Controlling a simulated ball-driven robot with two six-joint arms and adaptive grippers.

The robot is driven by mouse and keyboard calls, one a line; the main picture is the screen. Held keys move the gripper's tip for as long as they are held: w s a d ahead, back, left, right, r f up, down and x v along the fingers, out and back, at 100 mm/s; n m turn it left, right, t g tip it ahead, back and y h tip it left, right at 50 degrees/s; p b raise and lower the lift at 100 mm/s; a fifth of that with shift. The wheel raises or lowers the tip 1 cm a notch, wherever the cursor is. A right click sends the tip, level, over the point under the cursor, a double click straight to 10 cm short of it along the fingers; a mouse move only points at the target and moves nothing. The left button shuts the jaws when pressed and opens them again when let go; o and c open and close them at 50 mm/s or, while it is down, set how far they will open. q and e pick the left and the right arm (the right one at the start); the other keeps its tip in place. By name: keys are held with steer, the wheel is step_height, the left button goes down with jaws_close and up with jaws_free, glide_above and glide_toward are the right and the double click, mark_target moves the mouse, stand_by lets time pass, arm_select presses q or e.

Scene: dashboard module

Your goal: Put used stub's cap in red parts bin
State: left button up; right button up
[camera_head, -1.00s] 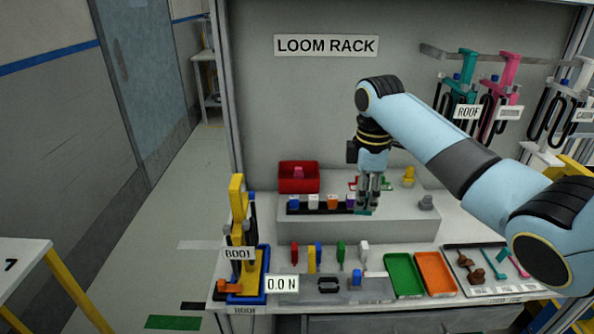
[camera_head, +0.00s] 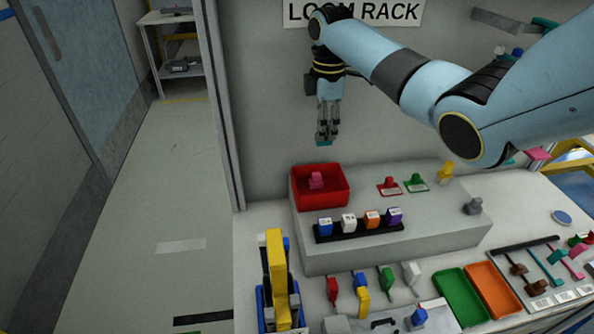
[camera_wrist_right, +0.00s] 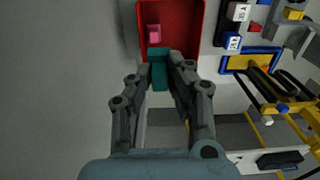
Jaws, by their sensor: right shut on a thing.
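My right gripper (camera_head: 326,136) is shut on a small teal cap (camera_head: 323,142) and holds it up in front of the grey back panel, above the red parts bin (camera_head: 342,196). In the right wrist view the teal cap (camera_wrist_right: 159,72) sits between the fingertips (camera_wrist_right: 165,68), at the near edge of the red bin (camera_wrist_right: 193,14) in the picture. A pink piece (camera_head: 316,180) lies inside the bin; it also shows in the right wrist view (camera_wrist_right: 154,33). My left gripper is not in view.
The bin stands on a raised grey step (camera_head: 440,230). A black rail (camera_head: 360,232) with several coloured blocks is in front of it. Green (camera_head: 461,297) and orange (camera_head: 491,288) trays lie on the lower table. A yellow upright fixture (camera_head: 276,275) stands at front left.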

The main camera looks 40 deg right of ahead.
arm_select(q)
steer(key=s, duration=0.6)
arm_select(e)
steer(key=shift+s+f, duration=0.6)
steer(key=shift+f, duration=0.15)
steer(key=shift+w+f+b, duration=0.2)
steer(key=shift+f+b, duration=0.35)
steer(key=shift+f, duration=0.2)
step_height(320, 180, down, 2)
steer(key=shift+w+f+b, duration=0.1)
steer(key=shift+f+b, duration=0.15)
steer(key=shift+b, duration=1)
steer(key=o, duration=0.8)
step_height(320, 180, up, 12)
glide_above(326, 140)
steer(key=shift+w+d, duration=0.2)
steer(key=shift+w, duration=0.05)
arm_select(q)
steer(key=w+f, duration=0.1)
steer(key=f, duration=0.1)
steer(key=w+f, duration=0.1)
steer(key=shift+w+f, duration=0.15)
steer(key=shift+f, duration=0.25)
arm_select(e)
steer(key=shift+s+f, duration=0.1)
